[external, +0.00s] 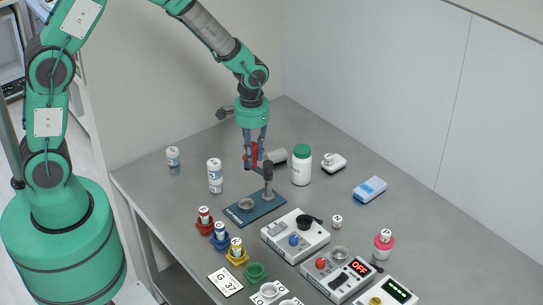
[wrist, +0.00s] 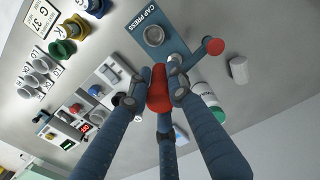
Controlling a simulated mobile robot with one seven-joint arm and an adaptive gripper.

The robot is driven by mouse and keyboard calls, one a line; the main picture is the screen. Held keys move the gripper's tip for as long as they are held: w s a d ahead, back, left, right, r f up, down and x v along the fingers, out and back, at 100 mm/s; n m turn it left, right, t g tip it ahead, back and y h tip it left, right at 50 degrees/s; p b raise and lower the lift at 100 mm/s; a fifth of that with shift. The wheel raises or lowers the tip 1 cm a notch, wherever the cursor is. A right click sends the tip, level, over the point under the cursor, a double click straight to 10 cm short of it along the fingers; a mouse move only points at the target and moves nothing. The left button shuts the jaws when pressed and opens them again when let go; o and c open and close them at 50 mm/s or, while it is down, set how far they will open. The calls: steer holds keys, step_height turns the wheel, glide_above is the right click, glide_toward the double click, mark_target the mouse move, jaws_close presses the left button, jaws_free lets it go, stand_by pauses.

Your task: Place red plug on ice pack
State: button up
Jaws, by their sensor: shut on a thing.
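My gripper (external: 254,162) hangs above the back part of the table, behind the cap press. Its fingers are shut on the red plug (wrist: 158,90), which shows between the fingertips in the wrist view. In the external view the red plug (external: 252,152) is partly hidden by the fingers. A light-blue and white flat block (external: 370,189), which looks like the ice pack, lies on the table at right, apart from the gripper. In the wrist view a bit of light blue (wrist: 180,134) shows between the fingers, mostly hidden.
The blue cap press (external: 244,217) with its upright post stands just in front of my gripper. A white bottle with a green cap (external: 301,168) and a white device (external: 333,163) stand between gripper and blue block. Several instrument boxes (external: 295,240) fill the front. Table around the blue block is clear.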

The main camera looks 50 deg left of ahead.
steer(key=w+d+f+n+p, duration=0.1)
steer(key=w+d+f+p, duration=0.3)
steer(key=w+d, duration=1.15)
step_height(320, 180, down, 6)
steer(key=w+a+b, duration=0.1)
steer(key=shift+w+a, duration=0.25)
steer(key=shift+r, duration=0.1)
glide_above(365, 190)
steer(key=shift+f+p, duration=0.35)
steer(key=shift+f, duration=0.35)
steer(key=shift+f, duration=1.8)
steer(key=shift+f, duration=0.1)
